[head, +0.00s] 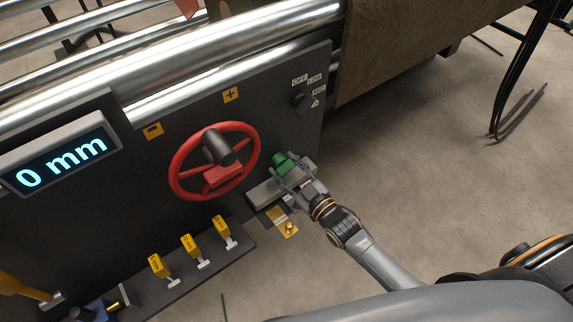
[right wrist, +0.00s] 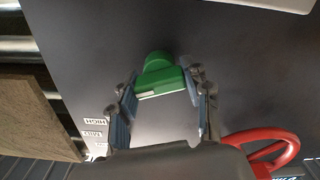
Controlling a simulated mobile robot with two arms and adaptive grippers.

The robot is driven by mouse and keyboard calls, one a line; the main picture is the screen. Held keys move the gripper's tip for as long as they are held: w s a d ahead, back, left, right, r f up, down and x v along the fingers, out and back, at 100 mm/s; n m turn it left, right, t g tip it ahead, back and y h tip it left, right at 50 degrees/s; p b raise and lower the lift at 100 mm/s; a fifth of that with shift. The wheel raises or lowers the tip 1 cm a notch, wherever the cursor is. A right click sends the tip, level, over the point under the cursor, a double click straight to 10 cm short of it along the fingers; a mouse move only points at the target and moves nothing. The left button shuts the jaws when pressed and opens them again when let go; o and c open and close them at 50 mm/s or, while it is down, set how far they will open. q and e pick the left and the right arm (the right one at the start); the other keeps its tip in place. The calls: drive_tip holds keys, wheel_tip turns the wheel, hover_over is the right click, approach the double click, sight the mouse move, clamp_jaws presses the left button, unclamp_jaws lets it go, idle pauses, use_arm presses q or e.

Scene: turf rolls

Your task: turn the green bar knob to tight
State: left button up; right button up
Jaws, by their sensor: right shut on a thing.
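The green bar knob (head: 281,160) is on the dark machine panel, to the right of the red handwheel. In the right wrist view the knob (right wrist: 158,78) shows a round base and a bar with a white mark. My right gripper (head: 288,172) reaches it from the lower right, and its two fingers stand on either side of the bar, shut on it. In the wrist view the right gripper (right wrist: 163,92) has a finger at each end of the bar. Any tight marking by the knob is hidden or too small to read. My left gripper is not in view.
The red handwheel (head: 178,185) is close on the left. A black selector knob (head: 299,101) with OFF, LOW and MED labels is above right. Yellow-tagged switches (head: 190,244) line a lower ledge. A display (head: 62,163) reads 0 mm. Open floor lies to the right.

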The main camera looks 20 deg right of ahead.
drive_tip(key=n, duration=0.3)
drive_tip(key=shift+p, duration=0.3)
drive_tip(key=n, duration=0.3)
drive_tip(key=shift+n, duration=0.3)
drive_tip(key=n, duration=0.3)
drive_tip(key=shift+f+n, duration=0.1)
drive_tip(key=shift+n, duration=0.2)
drive_tip(key=shift+n+b, duration=0.4)
drive_tip(key=shift+n, duration=1.4)
drive_tip(key=o, duration=1.2)
drive_tip(key=shift+c, duration=0.2)
